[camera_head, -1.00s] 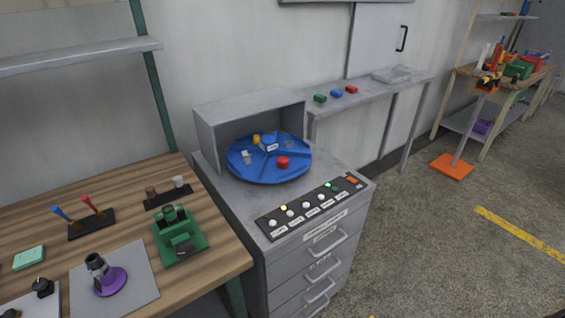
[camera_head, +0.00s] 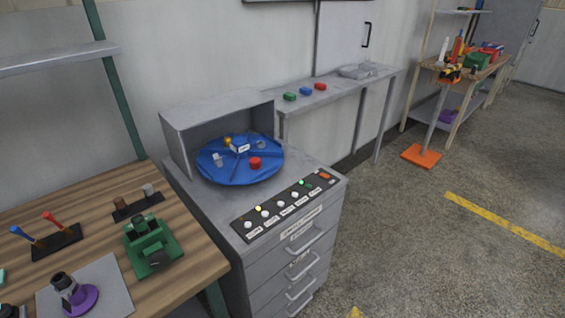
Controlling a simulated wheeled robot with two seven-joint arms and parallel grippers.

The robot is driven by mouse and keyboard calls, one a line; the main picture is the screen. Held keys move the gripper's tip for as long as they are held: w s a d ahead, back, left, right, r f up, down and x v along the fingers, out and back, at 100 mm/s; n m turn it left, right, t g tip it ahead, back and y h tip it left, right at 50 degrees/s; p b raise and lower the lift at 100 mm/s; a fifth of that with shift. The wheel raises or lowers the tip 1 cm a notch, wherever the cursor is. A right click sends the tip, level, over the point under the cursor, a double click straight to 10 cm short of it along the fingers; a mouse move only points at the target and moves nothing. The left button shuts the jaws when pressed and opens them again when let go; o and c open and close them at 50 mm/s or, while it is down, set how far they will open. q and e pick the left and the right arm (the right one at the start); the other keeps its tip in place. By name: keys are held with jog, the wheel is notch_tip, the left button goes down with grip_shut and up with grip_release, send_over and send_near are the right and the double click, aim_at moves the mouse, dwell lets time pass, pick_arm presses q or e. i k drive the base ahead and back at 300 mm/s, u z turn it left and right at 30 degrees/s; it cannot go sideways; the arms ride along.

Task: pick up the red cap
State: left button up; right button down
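The red cap (camera_head: 255,162) appears to be the small red round piece on the blue divided turntable (camera_head: 240,178). It sits in the front right part of the turntable. A yellow piece (camera_head: 228,141), a whitish piece (camera_head: 217,159) and a grey piece (camera_head: 261,145) sit in other sections. A small white label block is at the middle. The turntable stands on a grey drawer cabinet, its back part under a grey hood (camera_head: 220,120). Neither of my grippers shows in the head view.
A control panel (camera_head: 285,205) with buttons lies along the cabinet's front edge. A wooden bench (camera_head: 190,235) with a green fixture (camera_head: 152,245) stands at left. A grey shelf (camera_head: 340,92) behind holds green, blue and red blocks.

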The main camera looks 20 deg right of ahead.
aim_at(255, 164)
jog(key=z, duration=1.95)
jog(key=i, duration=3.8)
jog(key=u, duration=3.35)
